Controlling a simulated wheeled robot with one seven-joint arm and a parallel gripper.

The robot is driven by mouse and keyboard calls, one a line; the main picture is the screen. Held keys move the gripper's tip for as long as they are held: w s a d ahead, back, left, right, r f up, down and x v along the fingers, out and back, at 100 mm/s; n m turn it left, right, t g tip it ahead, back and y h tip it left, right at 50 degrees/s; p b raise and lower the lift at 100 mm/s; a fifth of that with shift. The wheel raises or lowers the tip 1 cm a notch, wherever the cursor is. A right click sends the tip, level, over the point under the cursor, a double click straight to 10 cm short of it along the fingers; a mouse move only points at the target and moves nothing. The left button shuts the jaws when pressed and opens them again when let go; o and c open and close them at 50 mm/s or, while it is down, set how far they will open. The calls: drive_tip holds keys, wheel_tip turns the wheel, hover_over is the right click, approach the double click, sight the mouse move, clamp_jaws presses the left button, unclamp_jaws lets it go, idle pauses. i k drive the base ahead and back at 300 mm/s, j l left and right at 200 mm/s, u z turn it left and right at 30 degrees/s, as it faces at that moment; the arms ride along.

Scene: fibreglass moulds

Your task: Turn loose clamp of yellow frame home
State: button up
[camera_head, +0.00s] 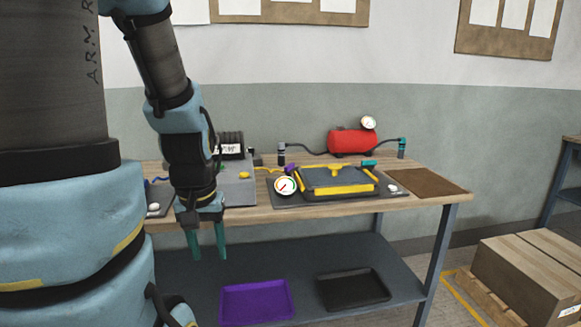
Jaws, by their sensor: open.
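The yellow frame (339,189) lies on a dark grey mould on the workbench, right of the middle of the view. Small yellow parts stand at its edges, and a teal piece (369,163) sits at its back right corner. The clamps are too small to tell which one is loose. My gripper (207,243) hangs at the left, pointing down, in front of the bench's front edge. Its two teal fingers are apart with nothing between them. It is well left of the frame and does not touch it.
A round gauge (286,187) stands at the mould's left. A red tank (353,141) with hoses sits behind. A grey machine (236,183) is partly behind my arm. A brown mat (427,183) lies right. Purple (256,301) and black (353,289) trays lie on the lower shelf.

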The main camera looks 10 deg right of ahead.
sight(290, 168)
drive_tip(key=i+l+u, duration=0.4)
drive_tip(key=l+u, duration=0.15)
drive_tip(key=i+l+u, duration=0.15)
drive_tip(key=l+u, duration=0.15)
drive_tip(key=l, duration=0.2)
